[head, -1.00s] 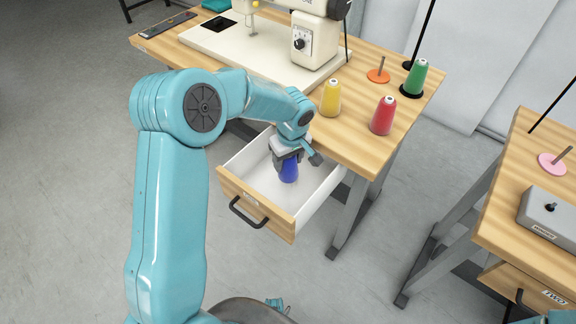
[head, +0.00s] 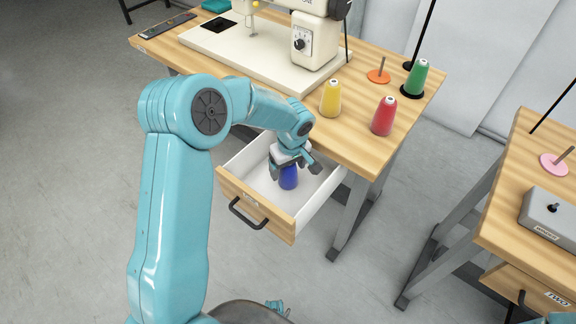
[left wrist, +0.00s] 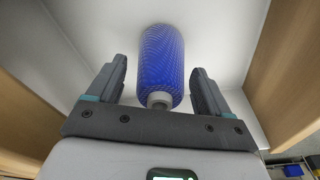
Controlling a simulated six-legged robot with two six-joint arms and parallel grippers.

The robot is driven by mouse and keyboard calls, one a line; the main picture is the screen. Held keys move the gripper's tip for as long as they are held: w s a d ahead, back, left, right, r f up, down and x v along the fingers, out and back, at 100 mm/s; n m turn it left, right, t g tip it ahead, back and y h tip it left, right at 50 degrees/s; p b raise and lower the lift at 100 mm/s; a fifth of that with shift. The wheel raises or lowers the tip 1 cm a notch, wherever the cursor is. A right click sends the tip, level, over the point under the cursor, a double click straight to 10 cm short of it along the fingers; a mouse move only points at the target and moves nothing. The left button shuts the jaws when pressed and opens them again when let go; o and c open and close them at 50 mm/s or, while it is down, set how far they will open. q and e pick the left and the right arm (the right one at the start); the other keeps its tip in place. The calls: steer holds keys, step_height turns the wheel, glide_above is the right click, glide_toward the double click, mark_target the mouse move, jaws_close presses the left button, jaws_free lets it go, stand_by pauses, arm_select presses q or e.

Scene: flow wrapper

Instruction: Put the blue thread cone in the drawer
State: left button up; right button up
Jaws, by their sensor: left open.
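The blue thread cone (head: 289,177) is inside the open drawer (head: 317,205), on or very near its white floor. It also shows in the left wrist view (left wrist: 163,62), between the two fingers with a gap on each side. My left gripper (head: 288,168) is over the drawer, just above the cone. In the left wrist view my left gripper (left wrist: 160,85) is open around the cone's tip end. The fingers partly hide the cone in the head view.
A yellow cone (head: 330,99), a red cone (head: 384,116) and a green cone (head: 416,78) stand on the table above the drawer. A sewing machine (head: 262,52) is further back. A second table (head: 513,205) is at right.

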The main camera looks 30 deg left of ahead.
arm_select(q)
steer(key=r, duration=0.4)
steer(key=d+r+p, duration=0.1)
steer(key=r, duration=0.3)
steer(key=s+r, duration=0.1)
steer(key=r, duration=0.3)
steer(key=shift+d+r, duration=0.1)
steer(key=shift+d, duration=0.2)
